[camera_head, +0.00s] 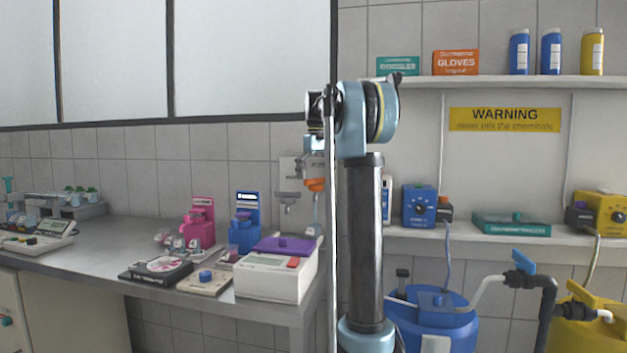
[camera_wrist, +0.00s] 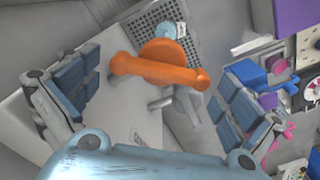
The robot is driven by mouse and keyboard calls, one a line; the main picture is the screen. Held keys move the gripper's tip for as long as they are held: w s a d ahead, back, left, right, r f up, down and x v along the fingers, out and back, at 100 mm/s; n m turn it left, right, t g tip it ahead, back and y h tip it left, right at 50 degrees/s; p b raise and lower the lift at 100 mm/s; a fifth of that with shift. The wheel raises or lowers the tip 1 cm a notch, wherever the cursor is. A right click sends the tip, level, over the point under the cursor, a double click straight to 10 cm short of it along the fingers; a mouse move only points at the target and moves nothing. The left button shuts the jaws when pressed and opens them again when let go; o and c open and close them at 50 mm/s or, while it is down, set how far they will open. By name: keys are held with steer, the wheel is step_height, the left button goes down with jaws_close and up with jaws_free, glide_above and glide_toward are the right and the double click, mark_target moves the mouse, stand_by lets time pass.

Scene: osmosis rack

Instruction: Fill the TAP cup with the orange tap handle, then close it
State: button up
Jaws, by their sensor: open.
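The orange tap handle (camera_wrist: 160,62) lies between the spread fingers of my gripper (camera_wrist: 162,88) in the wrist view, with space on both sides. The grey tap body (camera_wrist: 184,104) shows below it. In the head view the orange handle (camera_head: 315,184) is at the wall unit (camera_head: 290,166), just left of my arm. My gripper there is mostly hidden by my arm. A small pale-blue round thing (camera_wrist: 169,31) shows by the dark perforated grate (camera_wrist: 192,42); it may be the TAP cup, but I cannot read it or see whether it holds water.
A blue canister (camera_head: 440,325) stands right of my arm.

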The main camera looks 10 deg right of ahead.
steer(key=shift+f, duration=0.1)
steer(key=shift+c, duration=0.2)
steer(key=c, duration=0.9)
steer(key=shift+a, duration=0.1)
steer(key=shift+c, duration=0.2)
steer(key=shift+m, duration=0.3)
steer(key=m, duration=1)
steer(key=shift+m, duration=0.3)
